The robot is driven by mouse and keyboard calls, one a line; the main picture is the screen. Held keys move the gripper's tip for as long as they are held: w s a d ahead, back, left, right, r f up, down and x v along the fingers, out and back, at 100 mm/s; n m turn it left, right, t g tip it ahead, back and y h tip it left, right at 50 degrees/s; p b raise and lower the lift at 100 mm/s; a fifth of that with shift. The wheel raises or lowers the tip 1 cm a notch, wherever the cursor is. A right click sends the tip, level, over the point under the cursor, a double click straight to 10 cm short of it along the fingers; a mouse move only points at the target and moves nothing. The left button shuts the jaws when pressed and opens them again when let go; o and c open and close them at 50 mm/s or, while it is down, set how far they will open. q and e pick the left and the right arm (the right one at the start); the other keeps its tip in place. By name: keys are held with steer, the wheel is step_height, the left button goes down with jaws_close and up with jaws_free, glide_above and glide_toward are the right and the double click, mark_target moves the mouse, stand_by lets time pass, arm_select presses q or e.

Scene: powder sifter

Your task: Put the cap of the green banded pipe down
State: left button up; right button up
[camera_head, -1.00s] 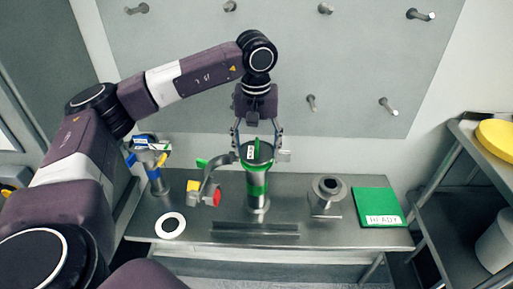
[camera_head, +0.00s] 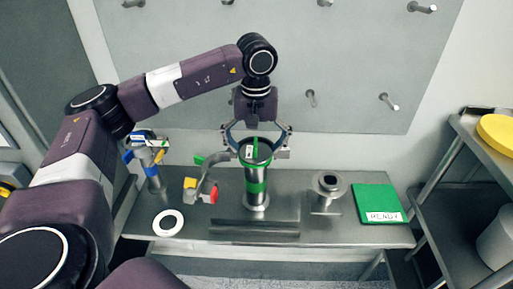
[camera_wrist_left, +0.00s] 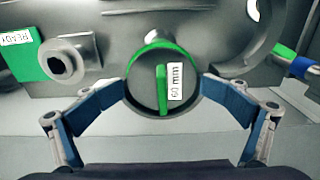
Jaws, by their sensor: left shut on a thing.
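The green banded pipe (camera_head: 257,187) stands upright on the metal table, with green bands around it. Its cap (camera_head: 246,153) is dark and round with a green grip bar and a white label; it sits at the pipe's top. In the left wrist view the cap (camera_wrist_left: 150,86) shows face-on, with the label reading 60 mm. My left gripper (camera_head: 256,147) comes from behind and above, its blue fingers on both sides of the cap, shut on it. In the wrist view the fingers (camera_wrist_left: 163,88) meet its rim left and right. Whether the cap touches the pipe cannot be told. My right gripper is not in view.
A green READY pad (camera_head: 377,201) lies at the table's right, beside a metal flanged piece (camera_head: 327,192). A white ring (camera_head: 158,230) lies at the front left. A blue banded pipe (camera_head: 153,183) and a curved tube with coloured blocks (camera_head: 207,185) stand left. A shelf is at far right.

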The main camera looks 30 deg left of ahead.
mark_target(256, 142)
arm_select(q)
steer(key=shift+a, duration=0.1)
steer(key=shift+r+p, duration=0.2)
steer(key=shift+p, duration=0.2)
steer(key=shift+r+p, duration=0.45)
steer(key=shift+r, duration=0.1)
step_height(256, 142, up, 5)
steer(key=shift+r+b, duration=0.2)
steer(key=shift+b, duration=1)
step_height(256, 142, up, 5)
steer(key=shift+s, duration=0.1)
steer(key=shift+s+r, duration=0.15)
steer(key=shift+r, duration=0.5)
